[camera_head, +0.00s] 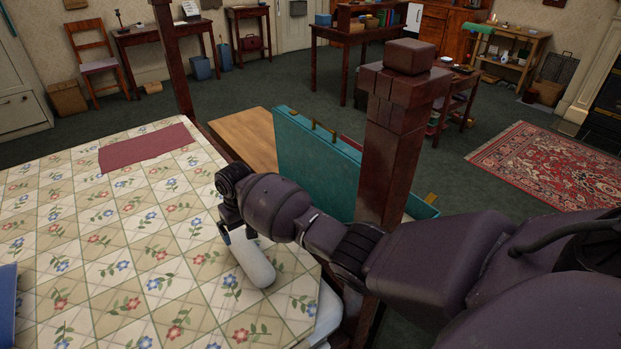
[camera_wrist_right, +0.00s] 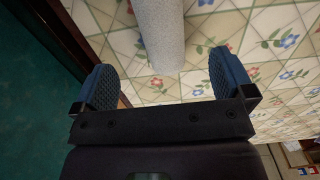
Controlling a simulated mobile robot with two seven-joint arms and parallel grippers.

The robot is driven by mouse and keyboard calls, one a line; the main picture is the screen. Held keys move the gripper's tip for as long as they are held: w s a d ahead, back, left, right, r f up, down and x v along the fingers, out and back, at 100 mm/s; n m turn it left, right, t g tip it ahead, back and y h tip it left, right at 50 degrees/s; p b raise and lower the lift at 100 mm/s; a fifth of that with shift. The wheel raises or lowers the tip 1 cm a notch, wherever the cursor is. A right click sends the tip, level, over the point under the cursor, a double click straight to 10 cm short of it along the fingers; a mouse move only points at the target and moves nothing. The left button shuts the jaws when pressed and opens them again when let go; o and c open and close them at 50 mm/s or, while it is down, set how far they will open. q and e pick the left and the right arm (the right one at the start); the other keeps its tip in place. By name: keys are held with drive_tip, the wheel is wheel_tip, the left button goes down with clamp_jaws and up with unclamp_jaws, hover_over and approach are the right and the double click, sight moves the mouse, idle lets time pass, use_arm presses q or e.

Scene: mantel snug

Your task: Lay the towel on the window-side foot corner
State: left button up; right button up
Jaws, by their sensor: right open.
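The towel (camera_head: 255,262) is a pale grey-white roll. It lies on the flowered quilt (camera_head: 110,265) near the bed corner beside the dark wooden post. The towel also shows in the right wrist view (camera_wrist_right: 160,38), with its near end in front of the gap between my fingers. My right gripper (camera_head: 232,234) is at the towel's far end in the head view, low over the quilt. In the right wrist view my right gripper (camera_wrist_right: 166,84) has its blue pads wide apart with nothing between them. My left gripper is not in view.
A dark bedpost (camera_head: 388,150) stands close to my right arm. A teal open case (camera_head: 315,160) and a wooden surface (camera_head: 245,138) lie beyond the bed edge. A maroon cloth (camera_head: 145,147) lies flat on the quilt. A blue thing (camera_head: 8,305) is cut off at left.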

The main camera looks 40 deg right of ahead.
sight(252, 266)
drive_tip(key=shift+s+a+f, duration=0.1)
drive_tip(key=shift+s+f, duration=0.25)
drive_tip(key=shift+f, duration=0.1)
drive_tip(key=s+t, duration=0.1)
drive_tip(key=s+a+f+t, duration=0.1)
drive_tip(key=s+f+n+t+y, duration=0.1)
drive_tip(key=s, duration=0.1)
drive_tip(key=shift+a, duration=0.2)
drive_tip(key=s+r+t+y, duration=0.25)
drive_tip(key=s+t, duration=0.25)
drive_tip(key=s, duration=0.3)
drive_tip(key=s+d+f+t+h, duration=0.1)
drive_tip(key=s+d, duration=0.3)
drive_tip(key=s, duration=0.8)
drive_tip(key=s+d+f+t+h, duration=0.2)
drive_tip(key=s+d+f, duration=0.2)
drive_tip(key=s, duration=0.8)
drive_tip(key=shift+s+d+f, duration=0.15)
drive_tip(key=shift+s+f, duration=0.05)
drive_tip(key=shift+s, duration=0.1)
drive_tip(key=shift+h, duration=0.25)
